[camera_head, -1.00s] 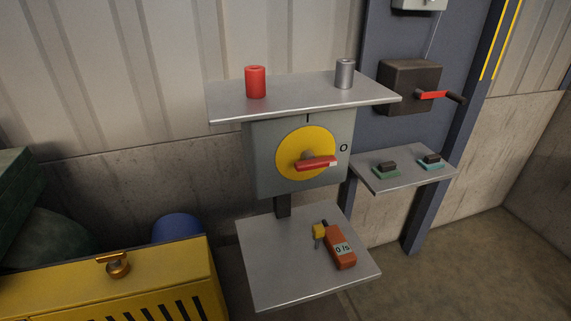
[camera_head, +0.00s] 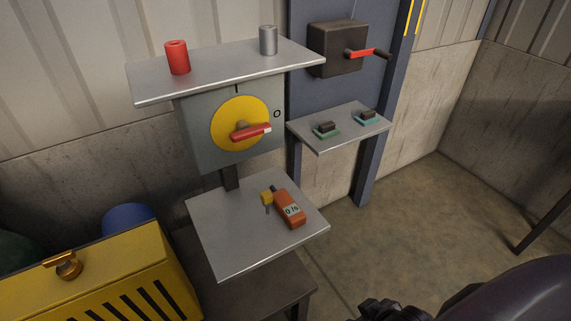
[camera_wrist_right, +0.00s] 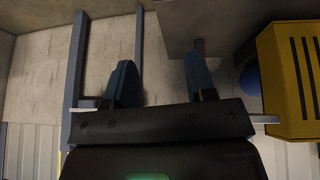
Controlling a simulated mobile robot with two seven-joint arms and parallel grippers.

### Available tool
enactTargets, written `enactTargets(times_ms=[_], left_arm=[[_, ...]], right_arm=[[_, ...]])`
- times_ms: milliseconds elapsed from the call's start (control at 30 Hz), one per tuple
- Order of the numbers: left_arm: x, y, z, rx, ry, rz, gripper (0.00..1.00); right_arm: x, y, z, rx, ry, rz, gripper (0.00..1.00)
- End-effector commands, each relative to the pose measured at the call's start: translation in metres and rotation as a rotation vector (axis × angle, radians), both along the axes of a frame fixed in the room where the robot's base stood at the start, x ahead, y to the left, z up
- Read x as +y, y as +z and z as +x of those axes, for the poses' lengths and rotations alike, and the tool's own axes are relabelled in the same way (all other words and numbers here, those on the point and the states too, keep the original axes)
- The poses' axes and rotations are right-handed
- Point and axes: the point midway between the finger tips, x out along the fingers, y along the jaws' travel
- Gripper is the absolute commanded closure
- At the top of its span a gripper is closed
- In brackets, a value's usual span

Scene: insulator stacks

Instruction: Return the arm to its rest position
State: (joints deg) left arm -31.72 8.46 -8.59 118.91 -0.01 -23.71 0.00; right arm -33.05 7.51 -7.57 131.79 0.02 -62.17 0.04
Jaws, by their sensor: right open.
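My right arm (camera_head: 515,295) shows as a dark rounded link in the bottom right corner of the head view, low and to the right of the shelves. A black jagged part of it is cut off by the bottom edge. In the right wrist view my right gripper (camera_wrist_right: 161,82) is open, its two blue-tipped fingers wide apart with nothing between them. My left gripper is not in view.
A switch box with a red handle (camera_head: 251,132) stands between an upper shelf (camera_head: 220,68) and a lower shelf (camera_head: 250,250). An orange tagged device (camera_head: 289,208) lies on the lower one. A yellow cabinet (camera_head: 100,265) is at left.

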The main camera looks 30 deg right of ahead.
Motion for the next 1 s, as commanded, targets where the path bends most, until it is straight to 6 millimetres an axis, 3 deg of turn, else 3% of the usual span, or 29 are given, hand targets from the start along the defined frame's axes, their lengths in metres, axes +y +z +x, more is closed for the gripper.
enactTargets(times_ms=[200,433,1000], left_arm=[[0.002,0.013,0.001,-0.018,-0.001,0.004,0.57],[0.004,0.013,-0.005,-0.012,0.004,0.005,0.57],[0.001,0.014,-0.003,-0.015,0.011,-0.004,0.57]], right_arm=[[0.002,-0.008,0.028,-0.235,0.030,0.008,0.50],[0.003,-0.011,0.043,-0.422,0.055,0.016,0.50],[0.004,-0.011,0.046,-0.478,0.062,0.019,0.50]])
